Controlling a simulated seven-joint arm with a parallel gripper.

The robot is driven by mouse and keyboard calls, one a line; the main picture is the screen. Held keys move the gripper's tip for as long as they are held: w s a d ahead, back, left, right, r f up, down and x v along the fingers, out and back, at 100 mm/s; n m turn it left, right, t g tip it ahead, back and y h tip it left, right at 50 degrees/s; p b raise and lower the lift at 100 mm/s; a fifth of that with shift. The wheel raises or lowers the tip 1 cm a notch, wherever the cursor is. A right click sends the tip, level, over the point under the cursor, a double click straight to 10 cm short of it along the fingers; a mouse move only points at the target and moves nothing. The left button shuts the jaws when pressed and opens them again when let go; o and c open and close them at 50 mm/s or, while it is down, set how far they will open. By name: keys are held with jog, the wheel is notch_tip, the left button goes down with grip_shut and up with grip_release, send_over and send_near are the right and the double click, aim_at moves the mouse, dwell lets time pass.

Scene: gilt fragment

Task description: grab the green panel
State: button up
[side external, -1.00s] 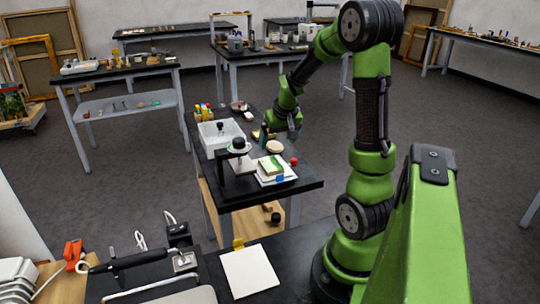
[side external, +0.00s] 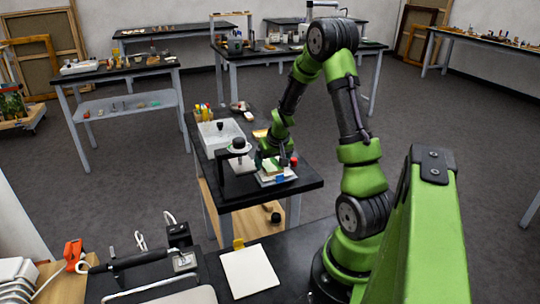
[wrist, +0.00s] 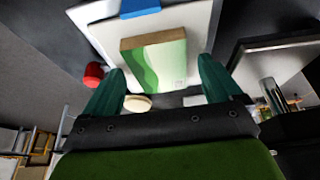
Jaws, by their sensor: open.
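The green panel (wrist: 166,62) is a small block with a green and white wavy face and a tan edge. It lies on a white board (wrist: 103,36) in the wrist view. My gripper (wrist: 161,66) is open, its two dark green fingers spread on either side of the panel's near part, with gaps between them and the panel. In the side view my gripper (side external: 275,162) is low over the white stack at the table's near end, hiding most of the panel. I cannot tell the exact height of the fingertips.
A red object (wrist: 93,74) sits left of the fingers, and a blue piece (wrist: 140,8) lies on the white board. A round tan disc (wrist: 137,103) shows between the fingers. A black stand (side external: 222,160) and a white tray (side external: 221,134) stand left of my gripper.

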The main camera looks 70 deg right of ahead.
jog(key=c, duration=1.1)
